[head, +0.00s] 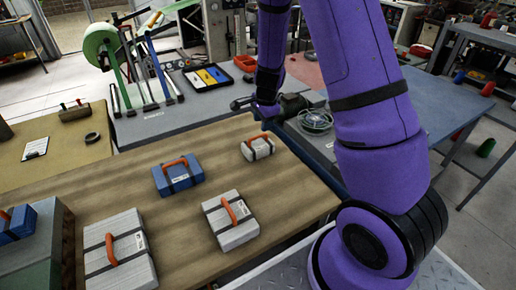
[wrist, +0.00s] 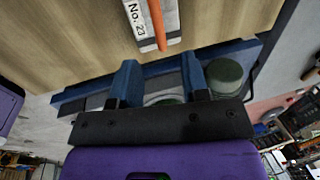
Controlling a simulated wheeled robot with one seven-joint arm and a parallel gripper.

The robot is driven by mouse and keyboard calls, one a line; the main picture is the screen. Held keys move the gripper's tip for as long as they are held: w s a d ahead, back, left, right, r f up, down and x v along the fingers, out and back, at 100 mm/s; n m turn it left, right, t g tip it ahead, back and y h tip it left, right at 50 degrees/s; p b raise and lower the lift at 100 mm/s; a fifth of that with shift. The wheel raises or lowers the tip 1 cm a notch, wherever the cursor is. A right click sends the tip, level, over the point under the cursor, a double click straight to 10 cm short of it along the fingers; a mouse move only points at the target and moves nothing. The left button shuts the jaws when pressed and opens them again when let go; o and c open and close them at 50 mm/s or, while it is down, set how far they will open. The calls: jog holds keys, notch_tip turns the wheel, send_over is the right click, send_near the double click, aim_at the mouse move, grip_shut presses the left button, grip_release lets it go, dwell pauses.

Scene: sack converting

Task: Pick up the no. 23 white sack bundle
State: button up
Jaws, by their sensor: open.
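The white sack bundle labelled No. 23 (wrist: 146,28), with an orange handle, shows at the top of the wrist view, cut off by the frame edge. It appears to be the small white bundle (head: 258,148) near the far right edge of the wooden table in the head view, where its label is too small to read. My gripper (wrist: 160,80) is open, its two dark blue fingers apart with no sack between them. In the head view my gripper (head: 243,103) is beyond that bundle, past the table's far edge, partly hidden by my arm.
The wooden table (head: 105,182) also bears a blue bundle (head: 180,182) and two larger white bundles, one in the middle (head: 236,236) and one at left (head: 133,264). Behind is a grey bench (head: 190,118) with a green reel (head: 103,43) and a tray (head: 208,77).

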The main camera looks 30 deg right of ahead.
aim_at(260, 136)
jog(key=shift+w+f, duration=0.25)
jog(key=shift+f, duration=1.05)
jog(key=shift+w+f, duration=0.25)
jog(key=shift+f, duration=1)
jog(key=shift+w+f, duration=0.25)
jog(key=shift+f, duration=1.05)
grip_shut()
